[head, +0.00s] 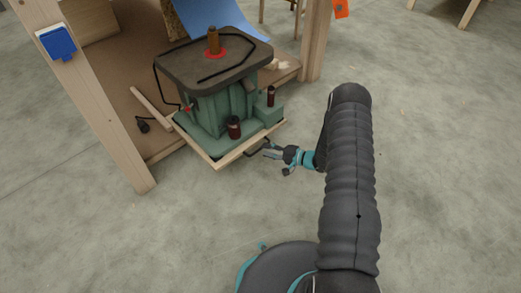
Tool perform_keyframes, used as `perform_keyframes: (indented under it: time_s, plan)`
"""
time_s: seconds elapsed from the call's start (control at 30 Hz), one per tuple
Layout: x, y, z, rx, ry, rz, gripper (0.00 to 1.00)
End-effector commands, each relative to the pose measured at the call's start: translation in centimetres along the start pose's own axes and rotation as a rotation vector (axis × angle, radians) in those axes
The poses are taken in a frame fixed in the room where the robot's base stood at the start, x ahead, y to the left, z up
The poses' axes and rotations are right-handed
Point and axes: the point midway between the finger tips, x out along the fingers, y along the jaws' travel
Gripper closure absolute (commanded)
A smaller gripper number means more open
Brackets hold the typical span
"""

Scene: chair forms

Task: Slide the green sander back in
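The green sander (212,105) stands upright on a wooden pull-out tray (222,163). It has a dark top plate with a brown spindle in a red ring. The tray sticks out past the front edge of the bench's lower shelf, with its front corner over open floor. A dark handle (257,149) shows at the tray's front edge. My gripper (272,151) is at that handle, coming from the right. The fingers are too small to tell whether they grip the handle or only sit beside it.
A wooden bench leg (108,115) with a blue-and-white box (58,41) stands on the left. Another leg (316,42) stands behind on the right. A blue sheet (212,18) hangs behind the sander. The concrete floor (440,150) is open on the right.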

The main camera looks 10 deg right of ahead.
Motion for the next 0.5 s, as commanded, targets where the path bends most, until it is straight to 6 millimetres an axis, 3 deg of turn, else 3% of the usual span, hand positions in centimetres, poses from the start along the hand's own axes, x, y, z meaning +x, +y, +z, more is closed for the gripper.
perform_keyframes:
  time_s: [0.2, 0.5]
  plan:
    - [2.9, 0.1, 0.0, -0.002, -0.002, 0.001, 0.63]
    - [4.0, 0.0, 0.0, 0.0, 0.0, 0.001, 0.63]
